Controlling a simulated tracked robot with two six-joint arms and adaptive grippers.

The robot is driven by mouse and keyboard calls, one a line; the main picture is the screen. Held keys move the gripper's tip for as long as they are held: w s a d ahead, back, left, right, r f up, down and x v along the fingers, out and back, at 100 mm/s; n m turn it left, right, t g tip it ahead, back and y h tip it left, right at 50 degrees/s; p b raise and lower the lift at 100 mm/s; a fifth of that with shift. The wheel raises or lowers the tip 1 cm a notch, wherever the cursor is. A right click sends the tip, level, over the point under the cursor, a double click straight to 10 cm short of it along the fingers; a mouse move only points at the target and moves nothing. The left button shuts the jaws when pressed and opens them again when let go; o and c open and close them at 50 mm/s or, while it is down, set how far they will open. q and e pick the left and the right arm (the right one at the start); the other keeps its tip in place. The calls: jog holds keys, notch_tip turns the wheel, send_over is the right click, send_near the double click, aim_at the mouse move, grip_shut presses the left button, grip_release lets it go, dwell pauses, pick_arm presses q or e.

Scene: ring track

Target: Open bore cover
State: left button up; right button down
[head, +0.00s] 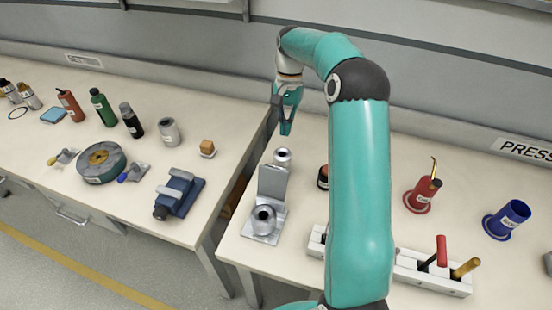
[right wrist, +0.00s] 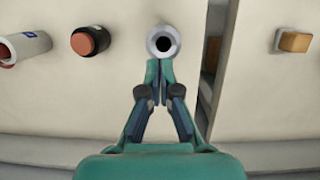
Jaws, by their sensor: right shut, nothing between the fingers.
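The bore fixture (head: 262,237) stands near the left edge of the right-hand table. It has a round silver housing with a dark bore (head: 263,216) on a flat base. A grey cover plate (head: 272,183) stands upright behind the bore, which is uncovered in the head view. My right gripper (head: 286,131) is above and behind the plate, shut and empty, pointing down. In the right wrist view its fingertips (right wrist: 159,64) are together just below a silver ring-topped cylinder (right wrist: 164,41); I cannot tell whether they touch. That cylinder (head: 282,156) stands behind the plate. My left gripper is out of view.
A gap (head: 234,190) separates the two tables. The left table holds a grey-green wheel (head: 102,172), a blue vise (head: 180,192) and several bottles. Right of the fixture are a dark red-topped cylinder (head: 322,178), a red holder (head: 423,195) and a blue cup (head: 507,218).

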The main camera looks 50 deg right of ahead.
aim_at(280, 160)
jog(key=a+r+h+b, duration=0.1)
jog(key=a+r, duration=0.2)
jog(key=shift+t, duration=0.3)
jog(key=f, duration=0.3)
jog(key=s+f, duration=0.1)
jog(key=f, duration=0.2)
jog(key=a+f, duration=0.1)
jog(key=f, duration=0.2)
jog(key=shift+s+f, duration=0.15)
jog(key=shift+f, duration=0.1)
jog(key=a, duration=0.1)
jog(key=a+r+p, duration=0.1)
jog(key=s+a, duration=0.1)
jog(key=shift+a+r+p, duration=0.2)
jog(key=shift+r+p, duration=0.1)
jog(key=shift+r, duration=0.05)
